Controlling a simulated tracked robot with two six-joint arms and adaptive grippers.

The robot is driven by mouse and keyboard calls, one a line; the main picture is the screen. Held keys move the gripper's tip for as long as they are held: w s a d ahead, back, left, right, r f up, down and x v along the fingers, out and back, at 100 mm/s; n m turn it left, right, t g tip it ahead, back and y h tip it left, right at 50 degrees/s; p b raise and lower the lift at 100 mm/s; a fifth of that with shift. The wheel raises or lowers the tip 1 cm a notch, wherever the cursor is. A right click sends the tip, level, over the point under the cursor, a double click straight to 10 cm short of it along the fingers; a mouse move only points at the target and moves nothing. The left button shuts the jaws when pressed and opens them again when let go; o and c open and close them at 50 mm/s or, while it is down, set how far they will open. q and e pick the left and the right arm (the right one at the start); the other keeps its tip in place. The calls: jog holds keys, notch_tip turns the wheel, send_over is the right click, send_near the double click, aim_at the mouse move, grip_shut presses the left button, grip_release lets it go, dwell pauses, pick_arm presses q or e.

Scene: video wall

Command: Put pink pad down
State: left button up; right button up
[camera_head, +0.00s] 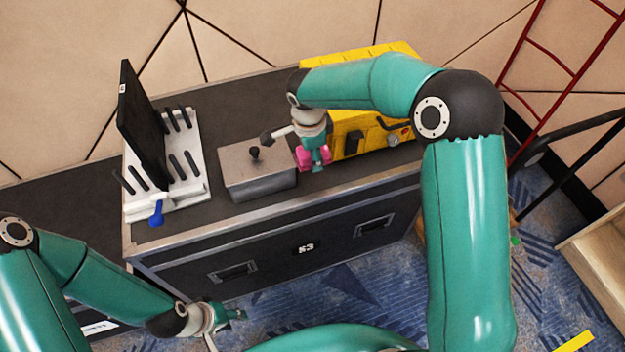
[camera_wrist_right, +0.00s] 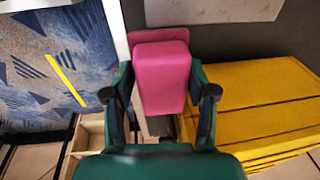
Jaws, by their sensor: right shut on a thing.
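The pink pad (camera_head: 304,157) is in my right gripper (camera_head: 316,163), over the top of the black case (camera_head: 220,214) between the grey metal box and the yellow case. In the right wrist view the pink pad (camera_wrist_right: 163,80) sits between the two fingers of the right gripper (camera_wrist_right: 162,95), which are shut on it. I cannot tell whether the pad touches the case top. My left gripper (camera_head: 232,314) is low in front of the black case, away from the pad. Its fingers are too small to read.
A grey metal box (camera_head: 257,178) with a black knob stands left of the pad. The yellow case (camera_head: 357,142) stands close on the right. A white slotted rack (camera_head: 187,150) holds a black panel (camera_head: 142,122); a blue clamp (camera_head: 156,214) is at its front. A red ladder (camera_head: 560,62) stands right.

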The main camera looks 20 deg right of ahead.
aim_at(313, 180)
notch_tip(313, 180, down, 9)
jog(key=b, duration=0.3)
jog(key=shift+r, duration=0.1)
jog(key=shift+s, duration=0.1)
jog(key=o, duration=1.5)
jog(key=shift+c, duration=0.2)
jog(key=shift+r, duration=0.15)
jog(key=r, duration=0.4)
jog(key=s+r, duration=0.1)
jog(key=r, duration=0.2)
jog(key=a+r, duration=0.1)
jog(key=r, duration=0.3)
jog(key=shift+s+r, duration=0.25)
jog(key=shift+r, duration=0.1)
